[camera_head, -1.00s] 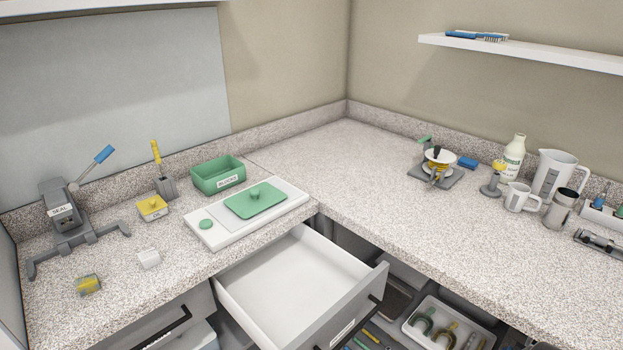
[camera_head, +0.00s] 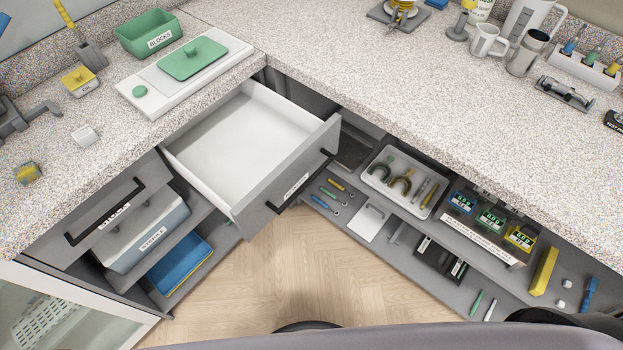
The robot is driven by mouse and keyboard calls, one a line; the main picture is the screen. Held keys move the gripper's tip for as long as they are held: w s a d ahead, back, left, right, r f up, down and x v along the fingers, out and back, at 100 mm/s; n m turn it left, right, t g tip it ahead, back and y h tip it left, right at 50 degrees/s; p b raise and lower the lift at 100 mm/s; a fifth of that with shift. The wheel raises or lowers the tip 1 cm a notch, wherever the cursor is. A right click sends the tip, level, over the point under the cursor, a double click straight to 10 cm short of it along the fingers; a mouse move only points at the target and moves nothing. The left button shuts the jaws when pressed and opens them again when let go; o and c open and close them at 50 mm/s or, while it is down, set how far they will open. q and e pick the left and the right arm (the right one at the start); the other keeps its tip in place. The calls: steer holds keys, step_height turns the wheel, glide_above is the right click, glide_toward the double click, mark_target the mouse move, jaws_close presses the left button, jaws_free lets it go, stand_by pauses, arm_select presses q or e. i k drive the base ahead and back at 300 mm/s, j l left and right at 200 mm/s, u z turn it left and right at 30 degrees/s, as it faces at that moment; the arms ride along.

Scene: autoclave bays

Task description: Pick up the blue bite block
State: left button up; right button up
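A small blue block (camera_head: 436,3) lies on the right counter, cut by the top edge of the picture, beside the grey stand with a yellow part (camera_head: 398,14). Its shape is too cut off to be sure it is the bite block. Another blue item (camera_head: 589,294) lies on the lower shelf at the far right. A green bin (camera_head: 152,37) labelled "BLOCKS" stands on the left counter; no blue piece shows in it. Neither of my grippers is in view.
An open, empty white drawer (camera_head: 235,143) juts out at the inner corner. Open shelves below hold a white tray (camera_head: 399,178), display boxes (camera_head: 490,218) and a yellow bar (camera_head: 543,271). The middle of the right counter is clear, and wooden floor (camera_head: 300,270) lies in front.

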mark_target(26, 173)
steer(key=u, duration=1.6)
